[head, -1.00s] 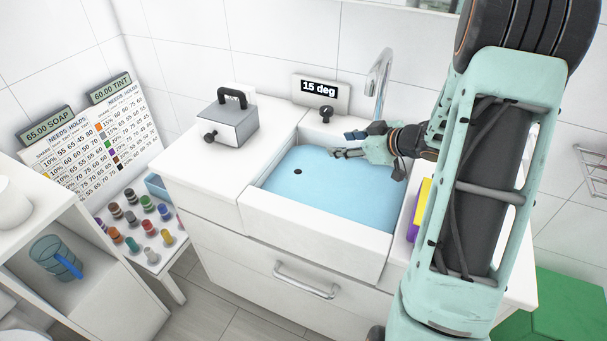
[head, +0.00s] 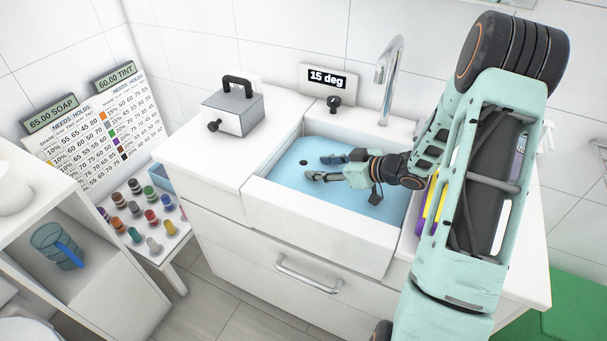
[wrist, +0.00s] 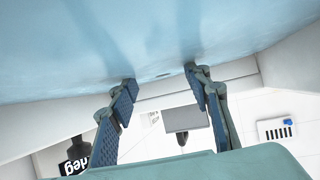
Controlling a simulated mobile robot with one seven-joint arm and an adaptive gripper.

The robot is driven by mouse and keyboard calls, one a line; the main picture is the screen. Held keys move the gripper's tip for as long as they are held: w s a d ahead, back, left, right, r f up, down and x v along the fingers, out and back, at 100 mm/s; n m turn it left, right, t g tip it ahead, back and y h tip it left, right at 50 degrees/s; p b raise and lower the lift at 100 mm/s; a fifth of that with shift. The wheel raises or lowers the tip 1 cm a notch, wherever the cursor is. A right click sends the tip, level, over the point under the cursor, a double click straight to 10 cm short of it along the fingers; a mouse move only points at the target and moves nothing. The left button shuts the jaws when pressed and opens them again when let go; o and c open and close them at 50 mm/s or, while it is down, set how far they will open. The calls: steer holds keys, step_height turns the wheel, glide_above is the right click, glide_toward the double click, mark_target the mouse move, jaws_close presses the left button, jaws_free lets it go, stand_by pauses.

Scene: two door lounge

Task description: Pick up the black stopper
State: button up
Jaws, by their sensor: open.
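My gripper (head: 315,168) is open and empty, low over the blue surface inside the sink. Its fingers point left toward the stopper, with a short gap to it. Both fingers also show in the wrist view (wrist: 161,78). I cannot tell how high they are above the surface.
The faucet (head: 390,75) and a black knob (head: 333,101) stand behind the sink. A grey-topped box (head: 233,112) with a black handle sits on the counter to the left. Several small bottles (head: 134,205) stand on a low table. The sink's white walls surround my gripper.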

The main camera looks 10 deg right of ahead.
mark_target(308, 167)
steer(key=x, duration=0.5)
steer(key=shift+w+a+f+b, duration=0.15)
steer(key=shift+w+a+b, duration=0.1)
steer(key=shift+b, duration=0.1)
steer(key=shift+d, duration=0.1)
jaws_close()
